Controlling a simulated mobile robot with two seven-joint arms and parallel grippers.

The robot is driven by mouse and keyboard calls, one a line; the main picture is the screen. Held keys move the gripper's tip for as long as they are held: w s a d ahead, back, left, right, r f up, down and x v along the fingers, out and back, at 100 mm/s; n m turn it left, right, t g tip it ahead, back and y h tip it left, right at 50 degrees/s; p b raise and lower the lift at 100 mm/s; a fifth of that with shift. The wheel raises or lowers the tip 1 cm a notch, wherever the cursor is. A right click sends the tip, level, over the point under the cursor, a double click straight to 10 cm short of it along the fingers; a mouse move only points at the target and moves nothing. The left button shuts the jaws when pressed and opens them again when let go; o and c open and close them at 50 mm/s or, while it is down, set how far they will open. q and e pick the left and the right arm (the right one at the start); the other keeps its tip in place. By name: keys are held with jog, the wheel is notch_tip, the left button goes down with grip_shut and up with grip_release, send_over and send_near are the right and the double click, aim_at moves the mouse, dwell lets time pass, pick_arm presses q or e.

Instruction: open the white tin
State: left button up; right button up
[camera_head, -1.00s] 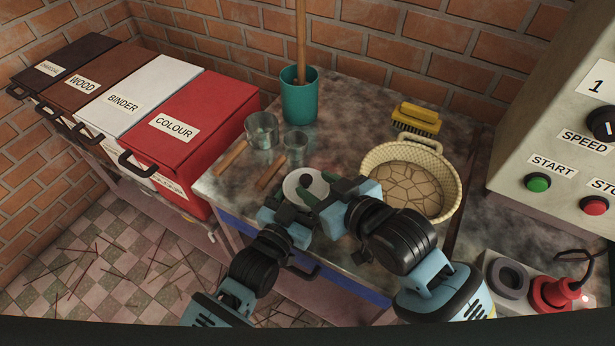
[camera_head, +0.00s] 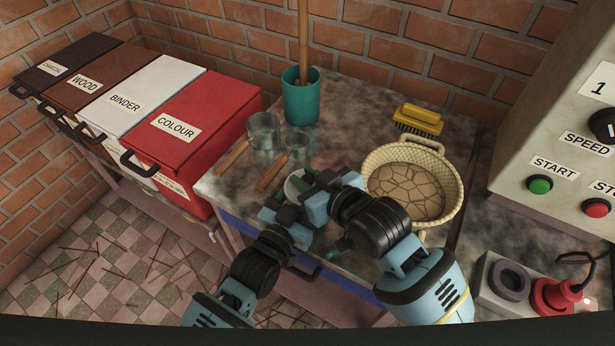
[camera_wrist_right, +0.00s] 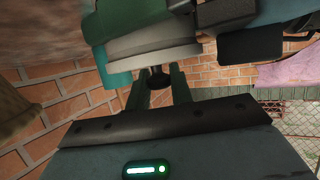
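The round white tin (camera_head: 292,186) is on the table near its front edge, partly hidden by my grippers. In the right wrist view its pale round lid (camera_wrist_right: 152,46) has a black knob (camera_wrist_right: 158,80) and looks in place. My right gripper (camera_head: 308,182) is over the tin; in the right wrist view its two green fingers (camera_wrist_right: 160,92) stand apart, one on each side of the knob. My left gripper (camera_head: 287,198) is low at the tin's near side. A green finger-like part lies against the tin in the right wrist view, but its grip is unclear.
Labelled bins, including white BINDER (camera_head: 150,88), stand left.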

aim_at(308, 179)
grip_shut()
jog(key=shift+r, duration=0.2)
dwell(0.6)
jog(key=shift+r, duration=0.75)
jog(key=shift+r, duration=0.25)
jog(key=shift+r, duration=1.95)
pick_arm(q)
jog(key=o, duration=1.4)
jog(key=shift+o, duration=0.2)
jog(key=shift+s, duration=0.1)
jog(key=v, duration=1.2)
jog(key=shift+b, duration=0.35)
pick_arm(e)
jog(key=shift+s+f, duration=0.1)
jog(key=shift+f, duration=0.65)
